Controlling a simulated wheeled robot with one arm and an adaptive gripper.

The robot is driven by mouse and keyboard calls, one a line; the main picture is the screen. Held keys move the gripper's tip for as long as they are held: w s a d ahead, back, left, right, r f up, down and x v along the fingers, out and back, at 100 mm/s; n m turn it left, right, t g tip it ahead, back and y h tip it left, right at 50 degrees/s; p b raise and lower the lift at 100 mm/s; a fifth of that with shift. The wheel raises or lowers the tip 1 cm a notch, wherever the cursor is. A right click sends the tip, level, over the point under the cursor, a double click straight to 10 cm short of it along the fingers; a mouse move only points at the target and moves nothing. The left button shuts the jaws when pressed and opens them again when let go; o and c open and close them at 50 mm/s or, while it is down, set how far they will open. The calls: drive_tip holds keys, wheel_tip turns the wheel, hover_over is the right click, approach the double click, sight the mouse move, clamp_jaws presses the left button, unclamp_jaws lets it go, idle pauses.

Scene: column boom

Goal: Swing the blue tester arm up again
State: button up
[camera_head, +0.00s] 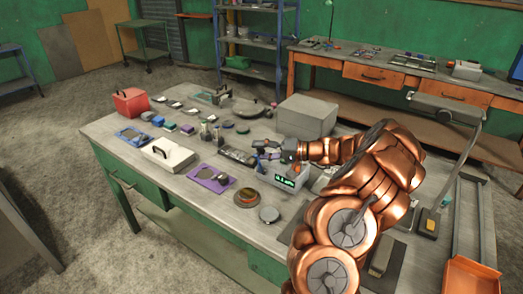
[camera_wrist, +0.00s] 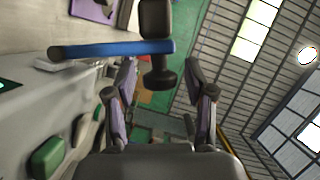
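The tester (camera_head: 286,180) is a grey box with a lit green display on the workbench, partly hidden behind my arm in the head view. In the wrist view its blue arm (camera_wrist: 105,49) crosses the upper left as a straight bar. A dark knobbed piece (camera_wrist: 157,20) crosses the bar's right end. My gripper (camera_wrist: 160,76) is open, with one finger on each side of the knob's lower end; I cannot tell whether either touches it. In the head view my gripper (camera_head: 267,151) is just behind the display, and the blue arm is hard to make out there.
A large grey box (camera_head: 306,116) stands close behind my gripper. A purple tray (camera_head: 211,179), a white case (camera_head: 168,154), a red box (camera_head: 130,103) and several small items occupy the bench to the left. A round brown dish (camera_head: 247,198) sits near the front edge.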

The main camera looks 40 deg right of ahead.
clamp_jaws()
idle(0.5)
